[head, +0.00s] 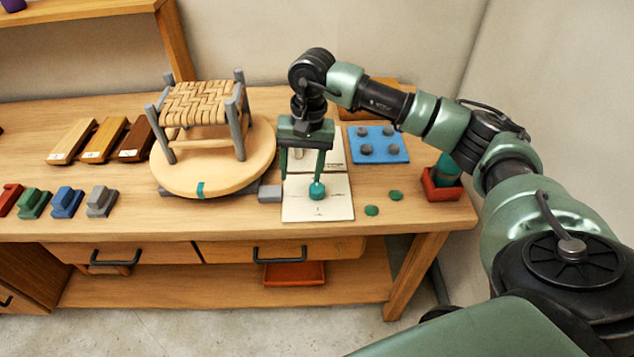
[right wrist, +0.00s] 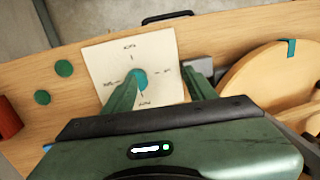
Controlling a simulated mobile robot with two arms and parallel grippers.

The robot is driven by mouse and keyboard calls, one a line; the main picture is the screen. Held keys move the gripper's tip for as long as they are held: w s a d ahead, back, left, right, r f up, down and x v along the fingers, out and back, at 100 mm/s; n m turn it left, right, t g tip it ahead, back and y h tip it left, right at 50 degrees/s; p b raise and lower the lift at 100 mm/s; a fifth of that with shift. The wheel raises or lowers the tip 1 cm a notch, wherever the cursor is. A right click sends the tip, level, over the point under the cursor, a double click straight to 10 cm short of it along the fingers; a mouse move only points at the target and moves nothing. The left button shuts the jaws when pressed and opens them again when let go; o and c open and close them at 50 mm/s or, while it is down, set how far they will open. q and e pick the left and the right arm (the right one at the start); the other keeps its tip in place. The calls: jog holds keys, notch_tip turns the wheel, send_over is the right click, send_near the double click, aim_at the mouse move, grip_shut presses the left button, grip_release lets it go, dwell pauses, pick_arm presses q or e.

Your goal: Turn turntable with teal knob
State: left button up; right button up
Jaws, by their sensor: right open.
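The teal knob (head: 317,190) stands on a white dial card (head: 300,209) with small printed marks. The round wooden turntable (head: 235,182) is to the left, with a teal mark on its front rim and a woven-seat stool (head: 200,105) on top. My right gripper (head: 304,176) is open and points down over the card, its fingers either side of the knob or just above it. In the right wrist view, the knob (right wrist: 137,79) shows between the fingers, closer to the left one; contact cannot be told. My left gripper is not in view.
A grey block (head: 270,193) sits between turntable and card. Two green discs (head: 372,210), a blue tray with grey pegs (head: 379,144) and a red pot (head: 443,186) are to the right. Several coloured blocks (head: 68,202) and wood samples (head: 104,140) lie left.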

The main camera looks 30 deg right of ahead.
aim_at(317, 186)
jog(key=shift+h, duration=0.8)
jog(key=d, duration=0.2)
jog(key=d+r, duration=0.1)
jog(key=d, duration=0.1)
jog(key=shift+s, duration=0.2)
notch_tip(317, 186, down, 8)
jog(key=shift+r+p, duration=0.15)
jog(key=shift+p, duration=0.85)
grip_shut()
